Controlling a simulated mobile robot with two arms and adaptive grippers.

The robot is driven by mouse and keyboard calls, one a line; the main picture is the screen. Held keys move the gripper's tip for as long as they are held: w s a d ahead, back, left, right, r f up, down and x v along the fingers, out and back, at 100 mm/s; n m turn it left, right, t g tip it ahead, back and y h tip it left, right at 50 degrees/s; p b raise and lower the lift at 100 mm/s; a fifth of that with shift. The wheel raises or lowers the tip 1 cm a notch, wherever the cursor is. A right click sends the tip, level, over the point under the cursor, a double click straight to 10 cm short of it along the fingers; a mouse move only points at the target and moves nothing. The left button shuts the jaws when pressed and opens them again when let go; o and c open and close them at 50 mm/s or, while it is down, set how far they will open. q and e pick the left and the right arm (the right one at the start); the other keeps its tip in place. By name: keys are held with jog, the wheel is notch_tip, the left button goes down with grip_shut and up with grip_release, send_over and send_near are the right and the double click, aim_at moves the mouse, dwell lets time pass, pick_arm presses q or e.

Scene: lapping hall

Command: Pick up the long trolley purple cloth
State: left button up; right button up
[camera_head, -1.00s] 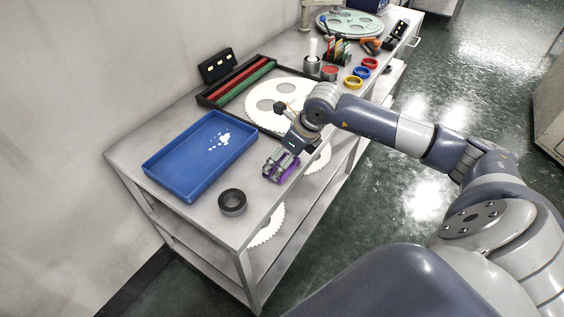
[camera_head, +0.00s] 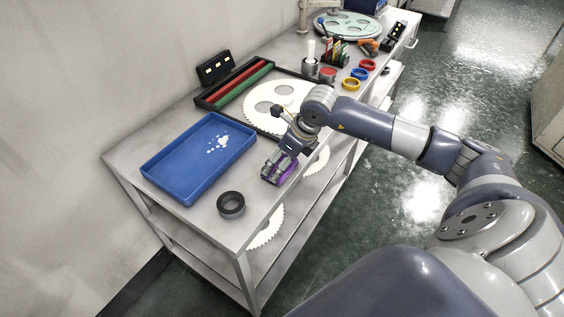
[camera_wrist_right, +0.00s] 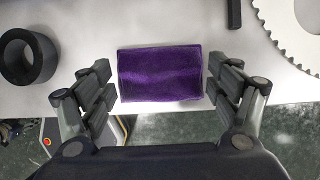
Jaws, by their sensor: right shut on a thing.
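The purple cloth (camera_head: 267,180) is a small folded block near the front edge of the long grey trolley (camera_head: 192,212). It also shows in the right wrist view (camera_wrist_right: 160,76), where its whole upper face is visible. My right gripper (camera_head: 277,168) reaches down over it with one finger at each side. In the right wrist view the right gripper (camera_wrist_right: 160,82) is shut on the cloth across its short ends. I cannot tell whether the cloth is clear of the trolley top. My left gripper is not in view.
A blue tray (camera_head: 165,182) lies left of the cloth, and a black ring (camera_head: 231,205) is close in front. A white toothed disc (camera_head: 285,100) lies behind my gripper. Coloured rings (camera_head: 352,84), cups and a green disc (camera_head: 348,23) stand farther back. Open floor lies right.

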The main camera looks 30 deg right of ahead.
jog(key=shift+r, duration=0.5)
jog(key=shift+s+a+r+b, duration=0.15)
jog(key=shift+r+b, duration=0.1)
jog(key=shift+r, duration=0.25)
jog(key=shift+s+a+r+b, duration=0.15)
jog(key=shift+r+b, duration=0.1)
jog(key=shift+r, duration=0.2)
jog(key=s+a+r+b, duration=0.1)
jog(key=s+a+b, duration=0.2)
jog(key=s+a, duration=0.7)
jog(key=shift+s+r, duration=0.3)
jog(key=shift+s, duration=0.4)
jog(key=o, duration=0.4)
jog(key=c, duration=0.3)
